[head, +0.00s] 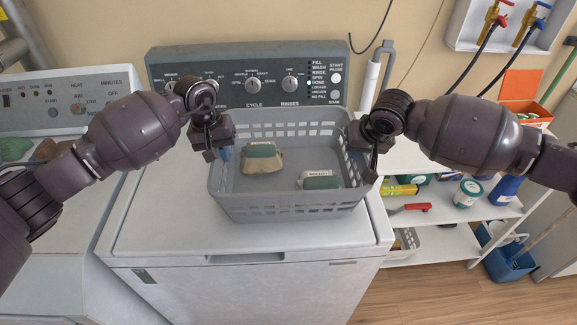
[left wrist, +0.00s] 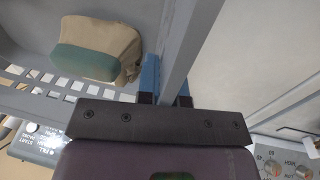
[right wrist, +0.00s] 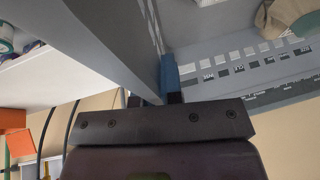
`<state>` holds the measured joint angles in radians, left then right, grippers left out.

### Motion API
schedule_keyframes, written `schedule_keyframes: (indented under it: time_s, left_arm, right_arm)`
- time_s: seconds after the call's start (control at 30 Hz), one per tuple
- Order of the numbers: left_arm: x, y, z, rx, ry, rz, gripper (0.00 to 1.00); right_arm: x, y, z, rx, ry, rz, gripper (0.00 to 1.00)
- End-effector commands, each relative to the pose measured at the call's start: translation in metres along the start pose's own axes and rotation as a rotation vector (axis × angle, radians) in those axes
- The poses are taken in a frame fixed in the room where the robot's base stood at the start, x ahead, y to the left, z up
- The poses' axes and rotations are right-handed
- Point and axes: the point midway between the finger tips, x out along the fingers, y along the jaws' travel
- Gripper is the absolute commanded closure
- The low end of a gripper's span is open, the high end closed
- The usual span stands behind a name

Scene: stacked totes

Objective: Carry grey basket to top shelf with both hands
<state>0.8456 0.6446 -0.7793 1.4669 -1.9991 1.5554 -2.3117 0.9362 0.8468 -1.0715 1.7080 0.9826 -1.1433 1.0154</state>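The grey basket (head: 295,206) is upright on the white washing machine's top (head: 150,225), with perforated walls. My left gripper (head: 217,152) is at the basket's left wall. In the left wrist view its blue-tipped fingers (left wrist: 168,85) straddle that wall and look shut on it. My right gripper (head: 366,160) is at the right wall. In the right wrist view its fingers (right wrist: 153,88) have the wall between them and look shut on it. The lower fingertips are partly hidden.
A control panel (head: 250,82) stands behind the basket. A second machine (head: 70,100) is at the left. At the right are white shelves (head: 440,245) with bottles and a red-handled tool, with a blue bin (head: 510,262) beside them. Taps and hoses hang on the back wall.

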Motion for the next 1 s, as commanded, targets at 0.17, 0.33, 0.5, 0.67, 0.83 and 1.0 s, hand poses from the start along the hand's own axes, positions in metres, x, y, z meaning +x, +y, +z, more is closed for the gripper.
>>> schedule_keyframes:
  time_s: [0.17,0.33,0.5,0.67,0.83,1.0]
  left_arm:
    - [0.0,0.0,0.0,0.0,0.0,0.0,1.0]
    - [-0.001,0.0,-0.001,0.0,0.002,0.0,1.0]
    - [-0.003,0.0,-0.001,0.0,0.002,0.0,1.0]
    - [-0.008,0.001,-0.001,0.0,0.004,0.0,1.0]
    - [-0.019,0.003,-0.001,0.0,0.006,0.0,1.0]
    - [-0.031,0.005,-0.001,0.0,0.007,0.0,1.0]
  right_arm:
    - [0.0,0.0,0.0,0.0,0.0,0.0,1.0]
    - [-0.001,0.0,-0.001,0.0,0.002,-0.001,1.0]
    - [-0.002,0.0,-0.001,0.0,0.002,-0.001,1.0]
    - [-0.007,-0.001,-0.004,0.0,0.004,0.0,1.0]
    - [-0.017,-0.003,-0.008,-0.001,0.006,0.0,1.0]
    - [-0.028,-0.005,-0.013,-0.001,0.007,0.0,1.0]
